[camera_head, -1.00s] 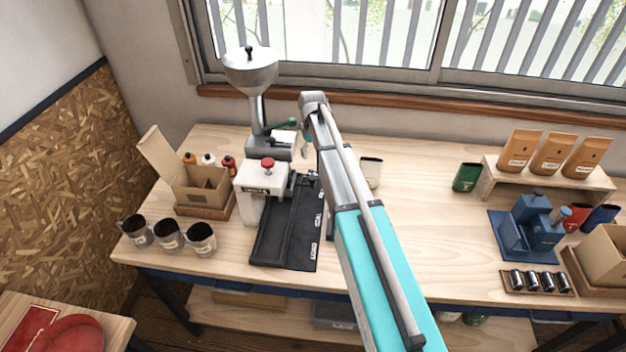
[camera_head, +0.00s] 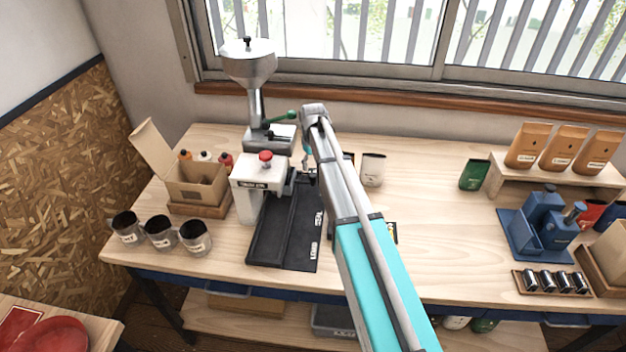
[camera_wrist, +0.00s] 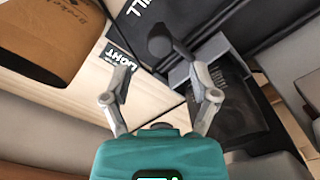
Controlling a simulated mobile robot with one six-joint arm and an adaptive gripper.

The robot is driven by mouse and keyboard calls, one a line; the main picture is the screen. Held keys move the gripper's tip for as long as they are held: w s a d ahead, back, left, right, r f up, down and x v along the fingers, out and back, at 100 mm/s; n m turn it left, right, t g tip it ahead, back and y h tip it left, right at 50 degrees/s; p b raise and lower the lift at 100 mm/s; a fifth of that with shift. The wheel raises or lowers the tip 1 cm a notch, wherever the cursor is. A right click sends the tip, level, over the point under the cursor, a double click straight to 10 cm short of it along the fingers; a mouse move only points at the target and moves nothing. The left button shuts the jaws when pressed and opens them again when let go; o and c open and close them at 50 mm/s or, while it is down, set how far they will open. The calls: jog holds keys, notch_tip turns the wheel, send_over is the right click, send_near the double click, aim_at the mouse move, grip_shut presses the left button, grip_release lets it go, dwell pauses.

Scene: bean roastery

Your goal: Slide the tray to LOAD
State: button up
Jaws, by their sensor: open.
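A black track (camera_head: 268,235) lies along the bench under a white press with a red knob (camera_head: 265,157). White labels run along its right edge; the one nearest the front appears to read LOAD (camera_head: 315,250). The tray is hard to make out; a dark grey bracket with a rounded knob (camera_wrist: 160,42), possibly its handle, shows in the wrist view. A black pouch with print (camera_wrist: 238,100) is beside it. My gripper (camera_wrist: 163,88) is open and empty, its fingers just short of the knob. In the head view my arm mostly hides it near the track's back end.
A grinder with a steel hopper (camera_head: 249,65) stands behind the press. Several cups (camera_head: 160,233) and a cardboard box (camera_head: 197,185) are left. The bench centre right is clear; a blue device (camera_head: 540,225) is farther right.

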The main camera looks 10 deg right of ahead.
aim_at(313, 174)
jog(key=shift+f+b, duration=2.3)
jog(key=shift+f, duration=0.3)
grip_shut()
